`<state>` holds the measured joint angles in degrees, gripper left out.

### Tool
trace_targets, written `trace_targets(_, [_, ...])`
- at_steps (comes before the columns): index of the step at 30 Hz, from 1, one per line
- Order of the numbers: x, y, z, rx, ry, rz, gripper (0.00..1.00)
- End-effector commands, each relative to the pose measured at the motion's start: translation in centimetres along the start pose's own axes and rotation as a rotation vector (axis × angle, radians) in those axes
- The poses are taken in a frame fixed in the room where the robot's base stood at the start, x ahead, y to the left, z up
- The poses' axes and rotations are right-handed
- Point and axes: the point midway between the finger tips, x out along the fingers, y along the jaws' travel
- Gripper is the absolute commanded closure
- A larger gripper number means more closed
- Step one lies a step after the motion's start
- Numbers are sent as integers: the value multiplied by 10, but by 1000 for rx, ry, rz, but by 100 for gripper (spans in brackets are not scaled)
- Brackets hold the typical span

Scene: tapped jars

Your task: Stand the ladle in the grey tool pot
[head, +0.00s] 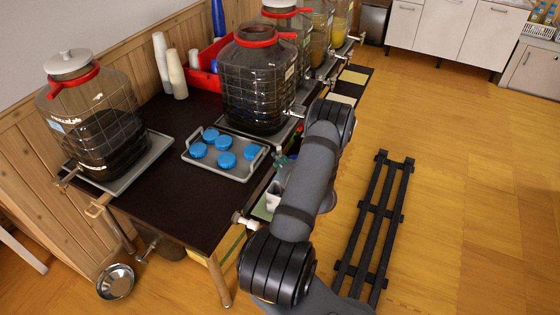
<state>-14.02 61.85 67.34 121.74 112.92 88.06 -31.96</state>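I cannot make out the ladle for certain in the head view. I also cannot identify the grey tool pot with certainty. A small pale grey, cup-like thing (273,196) shows at the table's right edge, partly covered by my arm. My arm crosses the middle of the view, and its end is hidden behind its own links. My gripper cannot be seen, nor whether it holds anything.
A dark table (185,205) carries a large tapped jar (95,125) on the left and another jar (258,85) behind the grey tray (238,172) of blue lids. A steel bowl (116,281) is low at left. A black slatted rack (372,225) lies on the open floor.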

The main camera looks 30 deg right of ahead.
Motion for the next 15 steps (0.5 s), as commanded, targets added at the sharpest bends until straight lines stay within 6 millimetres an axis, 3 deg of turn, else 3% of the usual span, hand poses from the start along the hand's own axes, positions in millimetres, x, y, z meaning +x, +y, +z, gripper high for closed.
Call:
trace_targets(7, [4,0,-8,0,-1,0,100])
trace_targets(8, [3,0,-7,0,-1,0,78])
trace_targets(15, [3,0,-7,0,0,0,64])
